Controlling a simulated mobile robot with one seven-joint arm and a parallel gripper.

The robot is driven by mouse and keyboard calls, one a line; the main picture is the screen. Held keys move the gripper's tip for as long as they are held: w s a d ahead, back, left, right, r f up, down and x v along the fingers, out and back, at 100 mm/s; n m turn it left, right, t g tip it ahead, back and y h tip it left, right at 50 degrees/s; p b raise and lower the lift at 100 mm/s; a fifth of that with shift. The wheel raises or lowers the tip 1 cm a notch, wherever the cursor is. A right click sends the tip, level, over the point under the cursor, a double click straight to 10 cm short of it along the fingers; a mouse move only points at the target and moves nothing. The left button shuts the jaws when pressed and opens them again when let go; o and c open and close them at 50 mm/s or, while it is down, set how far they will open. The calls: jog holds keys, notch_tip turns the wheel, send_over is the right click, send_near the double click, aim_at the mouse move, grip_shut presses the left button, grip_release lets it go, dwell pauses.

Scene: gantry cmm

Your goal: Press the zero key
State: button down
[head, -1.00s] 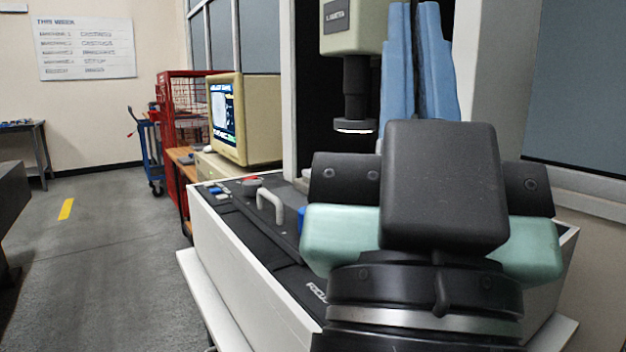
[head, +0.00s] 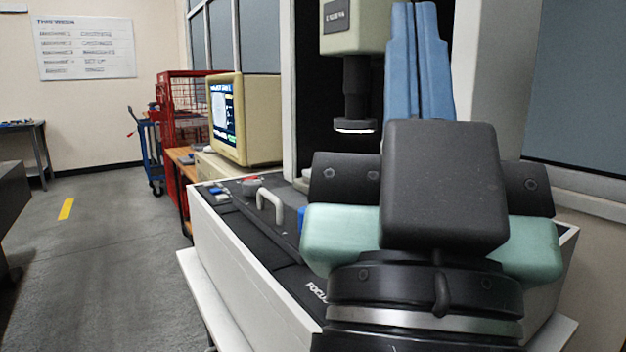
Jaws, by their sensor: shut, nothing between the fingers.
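My gripper (head: 417,8) points upward behind the dark block of my arm. Its two long blue fingers are together and hold nothing. It overlaps the measuring machine's column in the picture, right of the lens (head: 355,126), and is well right of the small keys. The machine's sloped black control panel (head: 262,244) lies at left of my arm. Small blue and pale keys (head: 217,192) sit at its far left end, with a red button (head: 249,182) beside them. I cannot read which key is zero. My arm hides the panel's right part.
A pale handle (head: 269,203) stands up from the panel, and a blue part (head: 302,217) shows beside my arm. A cream monitor (head: 245,118) stands behind the panel. A red cage cart (head: 181,125) is farther back. The floor (head: 110,250) at left is open.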

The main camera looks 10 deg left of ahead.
dwell(0.4)
notch_tip(320, 180, up, 32)
jog(key=p, duration=3.2)
